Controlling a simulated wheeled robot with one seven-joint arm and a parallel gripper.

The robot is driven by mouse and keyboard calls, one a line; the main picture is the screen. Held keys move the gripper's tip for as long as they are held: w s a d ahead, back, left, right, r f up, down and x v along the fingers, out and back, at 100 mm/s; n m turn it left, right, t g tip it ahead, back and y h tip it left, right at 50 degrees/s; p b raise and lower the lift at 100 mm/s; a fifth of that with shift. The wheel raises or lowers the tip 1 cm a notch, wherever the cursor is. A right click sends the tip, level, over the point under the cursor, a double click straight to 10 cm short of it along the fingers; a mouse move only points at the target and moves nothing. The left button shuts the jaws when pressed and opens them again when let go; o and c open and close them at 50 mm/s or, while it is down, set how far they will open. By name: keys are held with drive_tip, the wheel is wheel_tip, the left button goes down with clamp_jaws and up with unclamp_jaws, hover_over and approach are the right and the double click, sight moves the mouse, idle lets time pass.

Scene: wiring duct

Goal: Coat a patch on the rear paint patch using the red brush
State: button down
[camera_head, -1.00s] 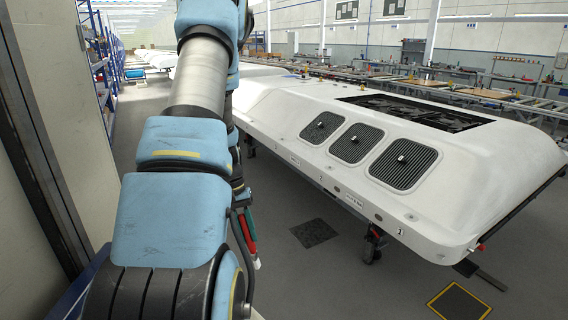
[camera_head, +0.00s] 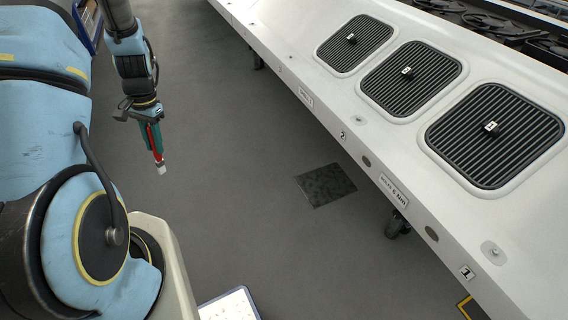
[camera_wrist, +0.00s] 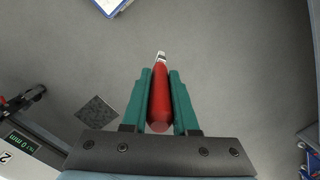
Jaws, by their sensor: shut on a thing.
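My gripper (camera_head: 152,138) is shut on the red brush (camera_head: 157,149). The brush's pale tip points down over the grey floor in the head view. In the wrist view the red brush (camera_wrist: 160,100) lies between the two green fingers of my gripper (camera_wrist: 160,85), with its pale tip beyond them. The brush touches nothing but the fingers. I cannot tell which surface is the rear paint patch; no paint patch is clearly marked in these frames.
A long white housing (camera_head: 330,105) with dark grilles (camera_head: 493,137) stands at the right. A dark square (camera_head: 326,185) lies on the floor beside it. A blue-edged white item (camera_head: 230,306) is at the bottom. The floor around the gripper is clear.

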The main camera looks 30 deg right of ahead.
drive_tip(key=d+f+m+t+h+b, duration=0.2)
drive_tip(key=d+f+m+b, duration=0.15)
drive_tip(key=d, duration=0.35)
drive_tip(key=d+f+m+t+h+b, duration=0.1)
drive_tip(key=d+f+m+t+b, duration=0.15)
drive_tip(key=d+m, duration=0.35)
drive_tip(key=d+f+m+t+h+b, duration=0.2)
drive_tip(key=d+m+b, duration=0.15)
drive_tip(key=d, duration=0.45)
drive_tip(key=s+d+m+g+h+b, duration=0.3)
drive_tip(key=s+d, duration=0.6)
drive_tip(key=d, duration=0.4)
drive_tip(key=s+d+f+m+g+h+b, duration=0.1)
drive_tip(key=s+d+m+g+h+b, duration=0.2)
drive_tip(key=s+d+m, duration=0.5)
drive_tip(key=shift+s+d+g+h+b, duration=0.35)
drive_tip(key=shift+s+d+h+b, duration=0.45)
drive_tip(key=shift+d, duration=1.65)
drive_tip(key=shift+d+f, duration=0.15)
drive_tip(key=shift+d, duration=0.65)
